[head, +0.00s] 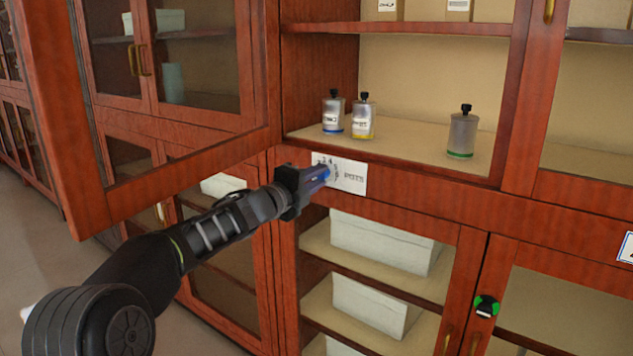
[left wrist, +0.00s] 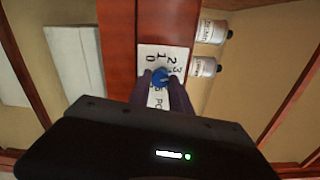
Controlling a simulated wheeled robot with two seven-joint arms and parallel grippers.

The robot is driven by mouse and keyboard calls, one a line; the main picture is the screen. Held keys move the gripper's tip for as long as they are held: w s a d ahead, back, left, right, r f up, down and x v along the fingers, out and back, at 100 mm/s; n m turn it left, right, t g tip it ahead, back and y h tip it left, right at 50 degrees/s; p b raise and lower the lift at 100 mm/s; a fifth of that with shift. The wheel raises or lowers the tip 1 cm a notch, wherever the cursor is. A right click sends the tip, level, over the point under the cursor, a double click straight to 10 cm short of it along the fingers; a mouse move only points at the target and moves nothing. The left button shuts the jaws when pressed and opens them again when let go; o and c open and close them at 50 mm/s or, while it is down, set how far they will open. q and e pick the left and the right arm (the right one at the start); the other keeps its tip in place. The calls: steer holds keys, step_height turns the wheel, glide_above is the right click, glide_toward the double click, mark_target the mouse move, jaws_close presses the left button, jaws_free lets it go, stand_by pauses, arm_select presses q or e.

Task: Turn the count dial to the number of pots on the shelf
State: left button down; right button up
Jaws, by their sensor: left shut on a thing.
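Three glass pots with black stoppers stand on the open cabinet shelf (head: 420,156): a blue-banded pot (head: 333,115), a yellow-banded pot (head: 364,120) and, apart to the right, a green-banded pot (head: 462,135). Two pots also show in the left wrist view (left wrist: 202,67). The white dial plate (head: 352,178) marked "POTS" is on the red rail below the shelf. My left gripper (head: 324,175) is shut on the blue count dial (left wrist: 160,76), with a finger on each side. Digits 0 to 3 show around the dial; I cannot tell where its pointer stands. My right gripper is out of view.
A glazed cabinet door (head: 185,180) stands open at left, above and beside my left arm. White boxes (head: 385,243) sit behind glass below. A black and green fitting (head: 486,305) is on the lower right door. Floor (head: 40,245) shows clear at left.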

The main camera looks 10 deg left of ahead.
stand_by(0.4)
arm_select(q)
steer(key=c, duration=1.2)
jaws_free()
steer(key=shift+s+a, duration=0.1)
steer(key=v, duration=0.7)
steer(key=shift+s+b, duration=0.3)
